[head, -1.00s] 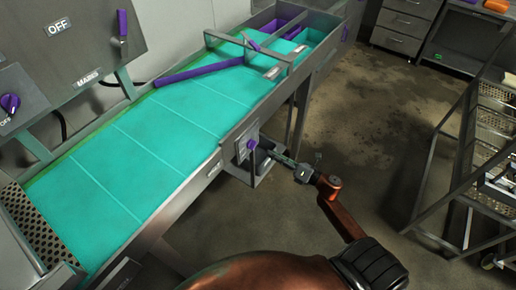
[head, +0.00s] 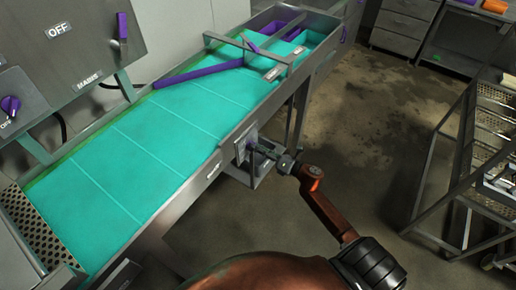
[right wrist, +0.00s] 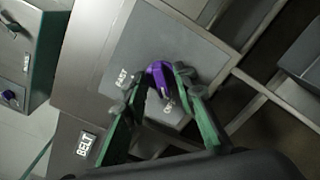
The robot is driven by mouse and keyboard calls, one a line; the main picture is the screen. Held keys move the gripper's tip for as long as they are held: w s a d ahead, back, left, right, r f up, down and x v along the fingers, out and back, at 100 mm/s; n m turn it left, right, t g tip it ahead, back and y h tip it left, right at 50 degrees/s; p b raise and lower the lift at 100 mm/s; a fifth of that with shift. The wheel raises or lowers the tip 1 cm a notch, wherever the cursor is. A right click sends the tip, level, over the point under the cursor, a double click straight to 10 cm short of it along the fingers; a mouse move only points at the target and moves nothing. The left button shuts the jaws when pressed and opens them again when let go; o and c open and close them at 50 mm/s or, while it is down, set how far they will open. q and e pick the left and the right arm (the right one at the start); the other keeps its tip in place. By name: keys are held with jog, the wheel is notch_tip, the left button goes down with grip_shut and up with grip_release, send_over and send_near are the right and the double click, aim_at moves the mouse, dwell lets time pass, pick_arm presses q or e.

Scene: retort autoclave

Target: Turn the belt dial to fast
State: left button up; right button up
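The purple belt dial (right wrist: 158,72) sits on a grey plate (right wrist: 185,45) in the right wrist view. A "BELT" sign (right wrist: 86,145) is at lower left. My right gripper (right wrist: 160,80) is open, its fingertips on either side of the dial; I cannot tell whether they touch it. In the head view, my right gripper (head: 262,151) is at the control plate (head: 245,139) on the conveyor's side and mostly hides the dial. My left gripper is not in view.
The teal conveyor belt (head: 130,150) runs along the left, with a purple diverter bar (head: 197,75) across it. A panel with an "OFF" sign (head: 60,28) stands at upper left. A rack (head: 480,150) stands at right. The floor between is open.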

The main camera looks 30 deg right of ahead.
grip_shut()
jog(key=shift+m, duration=0.4)
jog(key=shift+f+m+p, duration=0.15)
jog(key=shift+m+p, duration=1.35)
jog(key=shift+m, duration=1.7)
jog(key=shift+f+m+p, duration=0.2)
jog(key=shift+m+p, duration=1.3)
jog(key=shift+m, duration=1.7)
jog(key=shift+f+m+p, duration=0.15)
jog(key=shift+m+p, duration=1.35)
jog(key=shift+m, duration=1.7)
